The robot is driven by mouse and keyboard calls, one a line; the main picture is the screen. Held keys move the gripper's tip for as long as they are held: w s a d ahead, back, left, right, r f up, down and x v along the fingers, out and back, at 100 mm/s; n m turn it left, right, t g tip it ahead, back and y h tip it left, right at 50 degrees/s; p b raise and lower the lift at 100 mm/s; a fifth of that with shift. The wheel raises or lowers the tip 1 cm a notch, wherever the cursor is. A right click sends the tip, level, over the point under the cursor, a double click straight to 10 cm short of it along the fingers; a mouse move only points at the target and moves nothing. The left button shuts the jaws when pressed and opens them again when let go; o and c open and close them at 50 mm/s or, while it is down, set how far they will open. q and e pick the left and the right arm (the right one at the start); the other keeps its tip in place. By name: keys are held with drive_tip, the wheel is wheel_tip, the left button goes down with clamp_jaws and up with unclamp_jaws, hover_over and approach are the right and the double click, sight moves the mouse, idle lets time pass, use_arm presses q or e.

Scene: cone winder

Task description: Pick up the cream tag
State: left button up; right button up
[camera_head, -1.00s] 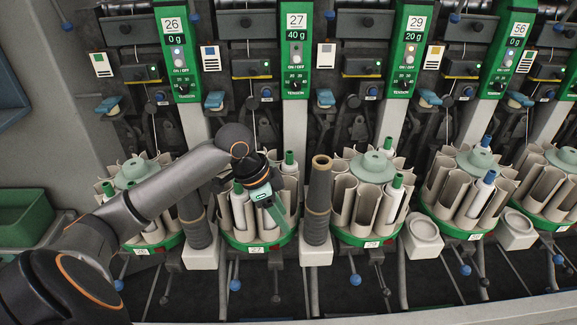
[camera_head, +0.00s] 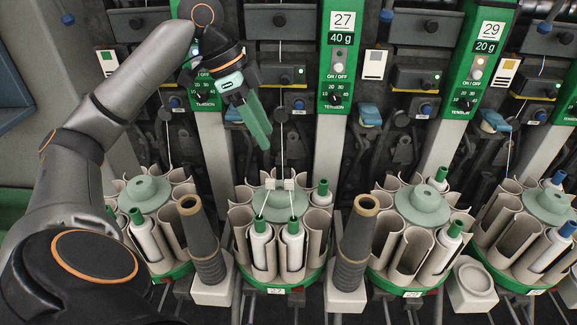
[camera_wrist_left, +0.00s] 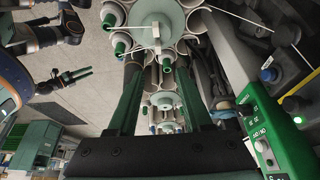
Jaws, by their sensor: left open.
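A small pale tag (camera_head: 375,63) with a cream-grey square hangs on the machine between the 27 and 29 panels in the head view. It looks like the cream tag. My left gripper (camera_head: 262,130) is left of and lower than it, pointing down above the pot ring of station 27, apart from the tag. In the left wrist view its two green fingers (camera_wrist_left: 158,80) stand apart with nothing between them. No cream tag can be made out there. A small gripper with green fingers, seemingly my right one (camera_wrist_left: 78,76), shows at the left; its opening is unclear.
Green control panels (camera_head: 340,50) stand between the stations. Below are pot rings (camera_head: 270,205) with white bobbins and dark upright cones (camera_head: 357,240). Other tags, one green-marked (camera_head: 105,62) and one orange-marked (camera_head: 504,74), hang at either side.

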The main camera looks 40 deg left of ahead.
use_arm(q)
drive_tip(key=b, duration=0.2)
hover_over(289, 180)
drive_tip(key=s+a, duration=0.2)
drive_tip(key=f, duration=0.6)
drive_tip(key=shift+w, duration=0.25)
drive_tip(key=shift+w+f, duration=0.1)
drive_tip(key=shift+f, duration=0.25)
drive_tip(key=shift+d+f, duration=0.15)
drive_tip(key=shift+f, duration=0.2)
drive_tip(key=b+x, duration=0.1)
drive_tip(key=x, duration=0.2)
drive_tip(key=shift+d+f, duration=0.15)
drive_tip(key=shift+f, duration=0.2)
drive_tip(key=shift+w+d+f, duration=0.1)
drive_tip(key=shift+f, duration=0.15)
use_arm(e)
drive_tip(key=shift+w+a+f, duration=0.2)
drive_tip(key=shift+a+f, duration=0.1)
drive_tip(key=shift+f, duration=0.2)
drive_tip(key=shift+w+a+f, duration=0.2)
drive_tip(key=shift+a+f, duration=0.05)
drive_tip(key=shift+f, duration=0.25)
use_arm(q)
drive_tip(key=shift+c, duration=0.3)
use_arm(e)
drive_tip(key=shift+s, duration=0.1)
